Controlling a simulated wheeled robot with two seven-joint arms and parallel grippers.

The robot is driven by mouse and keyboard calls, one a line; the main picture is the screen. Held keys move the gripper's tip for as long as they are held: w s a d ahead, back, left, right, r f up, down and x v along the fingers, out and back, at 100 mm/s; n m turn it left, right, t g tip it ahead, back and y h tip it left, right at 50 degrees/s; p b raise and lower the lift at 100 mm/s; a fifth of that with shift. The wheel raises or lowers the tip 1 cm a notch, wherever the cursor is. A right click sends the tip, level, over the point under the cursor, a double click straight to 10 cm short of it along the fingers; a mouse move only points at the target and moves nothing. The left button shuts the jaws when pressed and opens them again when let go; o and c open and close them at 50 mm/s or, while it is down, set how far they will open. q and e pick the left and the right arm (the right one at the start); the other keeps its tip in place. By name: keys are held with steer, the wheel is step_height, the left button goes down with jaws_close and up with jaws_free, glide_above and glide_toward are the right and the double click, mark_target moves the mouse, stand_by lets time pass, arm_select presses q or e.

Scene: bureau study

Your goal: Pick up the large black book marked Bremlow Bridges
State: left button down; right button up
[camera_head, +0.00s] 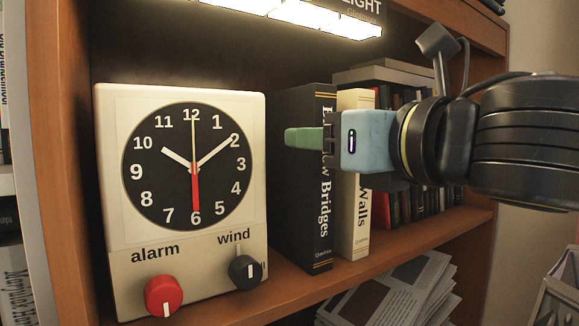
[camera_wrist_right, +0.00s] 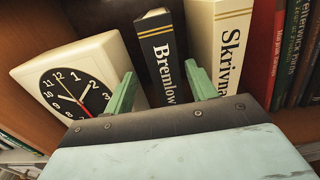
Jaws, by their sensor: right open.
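The large black book (camera_head: 309,180) stands upright on the shelf, its spine facing out with white lettering and gold bands; "Bridges" is readable in the head view. "Bremlow" shows on its spine in the right wrist view (camera_wrist_right: 158,55). My right gripper (camera_head: 305,139) comes in from the right in front of the spine and hides part of the title. Its green fingers are open in the right wrist view (camera_wrist_right: 163,88), with the black book's spine appearing between them. I cannot tell whether either finger touches it. My left gripper is not in view.
A cream clock (camera_head: 112,240) with red and black knobs stands left of the book. A cream book marked "Walls" (camera_head: 353,235) stands close on its right, then several smaller books (camera_head: 408,208). Papers (camera_head: 400,290) lie on the shelf below. A lit lamp (camera_head: 300,12) hangs above.

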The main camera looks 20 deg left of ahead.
mark_target(289, 174)
steer(key=p+x, duration=0.2)
steer(key=x, duration=0.5)
steer(key=shift+w+d+r, duration=0.25)
steer(key=shift+r, duration=0.05)
steer(key=shift+s+d, duration=0.1)
steer(key=shift+c, duration=0.7)
jaws_close()
steer(key=shift+r, duration=0.15)
stand_by(0.3)
